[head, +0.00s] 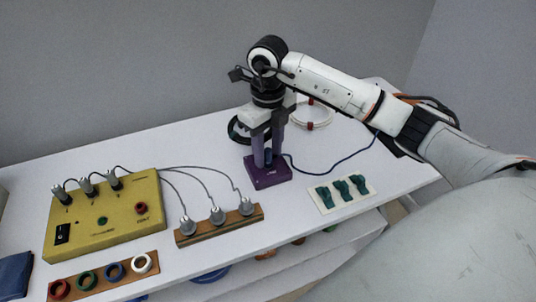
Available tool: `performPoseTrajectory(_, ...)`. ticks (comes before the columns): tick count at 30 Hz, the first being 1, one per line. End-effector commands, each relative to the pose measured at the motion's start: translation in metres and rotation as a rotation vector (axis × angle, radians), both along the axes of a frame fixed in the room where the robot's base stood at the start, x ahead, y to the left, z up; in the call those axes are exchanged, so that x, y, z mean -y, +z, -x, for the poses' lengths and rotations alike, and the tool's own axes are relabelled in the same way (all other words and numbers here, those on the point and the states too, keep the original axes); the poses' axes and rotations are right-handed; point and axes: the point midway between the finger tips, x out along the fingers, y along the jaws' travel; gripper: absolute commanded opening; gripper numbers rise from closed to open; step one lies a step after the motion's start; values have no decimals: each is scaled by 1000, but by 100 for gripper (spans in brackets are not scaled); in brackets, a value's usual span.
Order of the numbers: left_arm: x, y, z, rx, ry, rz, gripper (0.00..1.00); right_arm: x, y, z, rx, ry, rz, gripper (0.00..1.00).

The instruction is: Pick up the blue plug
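The blue plug (268,156) shows as a small blue patch low between the fingers of my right gripper (268,160), at the purple block (268,180). Most of the plug is hidden by the fingers. A dark blue cord (335,164) runs from beside the block to the right and back across the table. My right gripper points straight down, with its two fingertips apart on either side of the plug, just above the block. I cannot tell whether the fingers touch the plug. My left gripper is not in view.
A yellow box (105,238) with cables leads to a wooden strip (222,224) with grey plugs. A white plate (342,194) with green pieces lies right of the block. Colored rings sit on a front board (104,284).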

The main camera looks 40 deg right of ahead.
Motion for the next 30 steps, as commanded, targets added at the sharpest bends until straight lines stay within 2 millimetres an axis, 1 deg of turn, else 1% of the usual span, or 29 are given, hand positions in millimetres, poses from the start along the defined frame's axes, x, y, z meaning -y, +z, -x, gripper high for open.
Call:
performPoseTrajectory(6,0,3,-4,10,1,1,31,0,-1,0,1,0,0,37)
performPoseTrajectory(8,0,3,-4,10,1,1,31,0,-1,0,1,0,0,29)
performPoseTrajectory(9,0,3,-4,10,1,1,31,0,-1,0,1,0,0,22)
performPoseTrajectory(13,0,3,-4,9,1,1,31,0,-1,0,1,0,0,0)
performPoseTrajectory(20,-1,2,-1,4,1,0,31,0,-1,0,2,0,0,0)
performPoseTrajectory(23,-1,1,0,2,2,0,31,0,3,-1,3,0,0,0)
performPoseTrajectory(26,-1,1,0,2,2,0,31,0,16,-2,8,0,-1,0)
performPoseTrajectory(30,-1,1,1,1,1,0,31,0,44,-2,8,0,-1,0)
